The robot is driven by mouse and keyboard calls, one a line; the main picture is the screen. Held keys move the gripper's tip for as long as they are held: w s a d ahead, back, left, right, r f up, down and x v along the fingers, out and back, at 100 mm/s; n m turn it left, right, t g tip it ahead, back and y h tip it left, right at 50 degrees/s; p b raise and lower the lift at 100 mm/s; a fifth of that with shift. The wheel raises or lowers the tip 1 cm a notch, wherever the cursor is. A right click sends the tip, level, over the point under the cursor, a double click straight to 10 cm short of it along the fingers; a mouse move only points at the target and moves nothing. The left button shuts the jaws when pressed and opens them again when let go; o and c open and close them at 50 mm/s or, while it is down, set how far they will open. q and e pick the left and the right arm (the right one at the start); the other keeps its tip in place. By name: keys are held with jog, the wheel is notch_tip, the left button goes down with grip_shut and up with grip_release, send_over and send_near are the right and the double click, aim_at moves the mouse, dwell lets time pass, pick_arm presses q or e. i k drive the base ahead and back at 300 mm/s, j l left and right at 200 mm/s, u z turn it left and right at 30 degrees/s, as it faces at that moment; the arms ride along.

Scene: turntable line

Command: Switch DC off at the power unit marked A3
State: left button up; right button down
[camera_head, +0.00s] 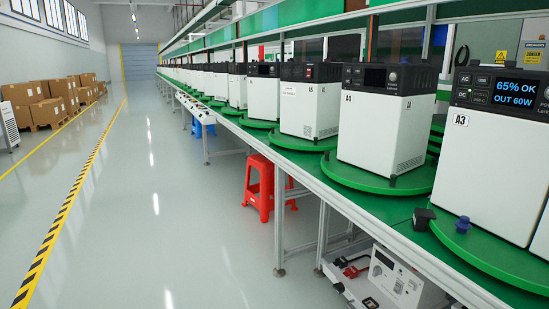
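The power unit marked A3 (485,165) is a white box with a black top panel. It stands upright at the right on a green turntable (470,250). Its A3 label (461,120) is at the upper left of the front. Its lit display (515,91) reads 65% OK and OUT 60W in blue. Left of the display is a small button panel (472,88) with AC and DC markings. The exact button outlines and their on or off state are too small to tell. Neither of my grippers is in view.
Unit A4 (380,125) stands left of A3, with unit A5 (308,105) beyond. A small black piece (422,218) and a blue piece (462,224) sit in front of A3. A red stool (262,185) is under the line. The aisle floor (150,220) at left is clear.

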aim_at(463, 94)
jog(key=z, duration=1)
